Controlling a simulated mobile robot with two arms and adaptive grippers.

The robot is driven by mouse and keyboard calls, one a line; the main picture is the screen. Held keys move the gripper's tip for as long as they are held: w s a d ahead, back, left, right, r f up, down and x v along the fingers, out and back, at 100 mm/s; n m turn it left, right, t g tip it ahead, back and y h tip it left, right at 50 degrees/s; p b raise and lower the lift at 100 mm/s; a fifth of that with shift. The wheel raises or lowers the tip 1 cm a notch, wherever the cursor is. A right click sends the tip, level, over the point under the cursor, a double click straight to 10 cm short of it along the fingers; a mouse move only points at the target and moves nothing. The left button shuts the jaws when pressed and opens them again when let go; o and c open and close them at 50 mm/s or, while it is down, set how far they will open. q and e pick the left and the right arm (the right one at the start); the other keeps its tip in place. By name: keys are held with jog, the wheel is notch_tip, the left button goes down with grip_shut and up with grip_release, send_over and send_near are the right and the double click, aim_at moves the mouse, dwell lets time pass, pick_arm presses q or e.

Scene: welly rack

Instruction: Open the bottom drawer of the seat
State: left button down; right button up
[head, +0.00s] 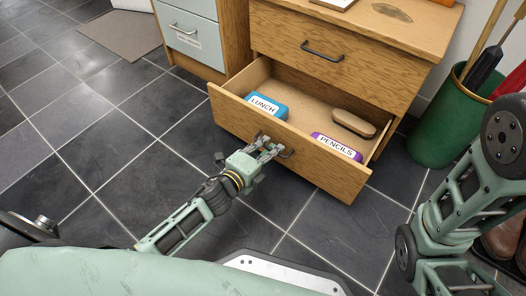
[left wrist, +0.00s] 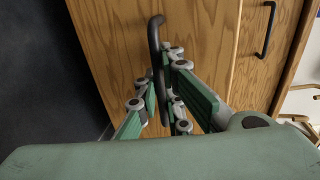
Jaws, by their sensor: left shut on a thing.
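The wooden seat unit (head: 385,52) has its bottom drawer (head: 236,114) pulled well out, so its inside shows. In the drawer lie a blue box marked LUNCH (head: 267,106), a purple case marked PENCILS (head: 337,147) and a brown brush (head: 354,123). My left gripper (head: 268,147) is at the drawer's front and shut on its dark handle (head: 287,153). The left wrist view shows the same handle (left wrist: 156,50) running between the fingers (left wrist: 163,95). My right arm shows at the right edge of the head view, but its gripper is not seen.
The upper drawer with its dark handle (head: 322,51) is shut. A cabinet with a pale drawer (head: 193,38) stands to the left. A green bin (head: 444,124) with long-handled things stands to the right. Brown boots (head: 503,240) are at the lower right. Tiled floor left of the drawer is clear.

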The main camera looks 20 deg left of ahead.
pick_arm(q)
jog(key=shift+w+d, duration=0.2)
jog(key=shift+w, duration=0.3)
jog(key=c, duration=1.9)
grip_release()
jog(key=v, duration=1.2)
